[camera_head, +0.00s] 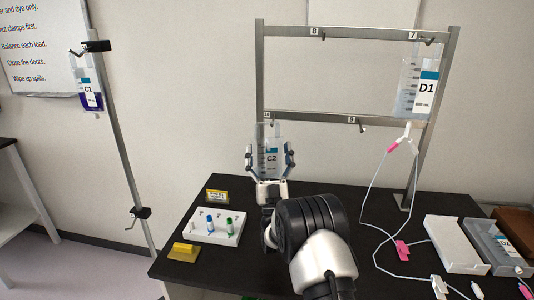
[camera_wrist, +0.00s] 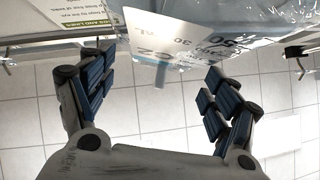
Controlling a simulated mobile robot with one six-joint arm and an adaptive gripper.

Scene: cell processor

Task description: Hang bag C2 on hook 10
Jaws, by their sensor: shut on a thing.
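Bag C2 (camera_head: 271,160) is a clear pouch with a blue and white label, upright between the fingers of my gripper (camera_head: 270,156). My gripper is shut on it and holds it in front of the lower left of the rack. In the wrist view the bag (camera_wrist: 205,45) fills the top, label tilted, between the two blue-padded fingers (camera_wrist: 160,75). The lower rail (camera_head: 310,116) of the rack is at the height of the bag's top.
Bag D1 (camera_head: 417,90) hangs at the rack's upper right, with tubing running down to the table (camera_head: 330,200). Hook 8 (camera_head: 323,37) and the lower middle hook (camera_head: 362,128) are empty. Bag C1 (camera_head: 88,90) hangs on a pole at left. A vial rack (camera_head: 216,229) stands front left.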

